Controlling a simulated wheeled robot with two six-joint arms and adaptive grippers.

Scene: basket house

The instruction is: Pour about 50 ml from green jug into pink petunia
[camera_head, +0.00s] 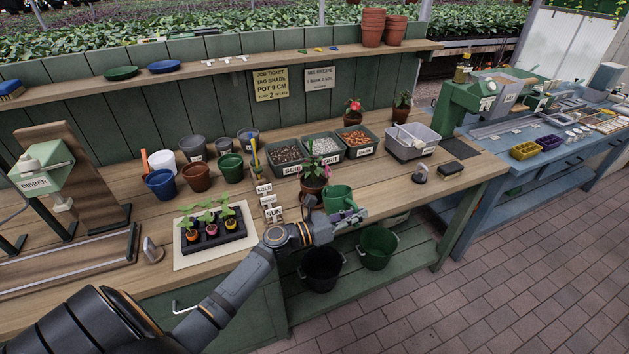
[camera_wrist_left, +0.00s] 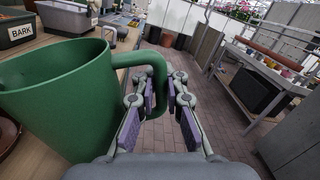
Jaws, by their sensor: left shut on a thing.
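The green jug (camera_head: 338,196) is near the front edge of the bench, and in the wrist view it fills the left side (camera_wrist_left: 60,100). It looks about upright; its contents are hidden. My left gripper (camera_head: 349,217) is shut on the jug's handle, with a purple-padded finger on each side of it in the wrist view (camera_wrist_left: 165,92). A plant with pink flowers, likely the pink petunia (camera_head: 318,167), stands in a terracotta pot just left of the jug. My right gripper is out of view.
Soil bins (camera_head: 287,168) stand behind the plant. A black seedling tray (camera_head: 214,244) lies to the left, with small sign blocks (camera_head: 269,202) between. Black (camera_head: 322,270) and green (camera_head: 377,247) buckets are below the bench's front edge. A scoop tub (camera_head: 412,143) stands right.

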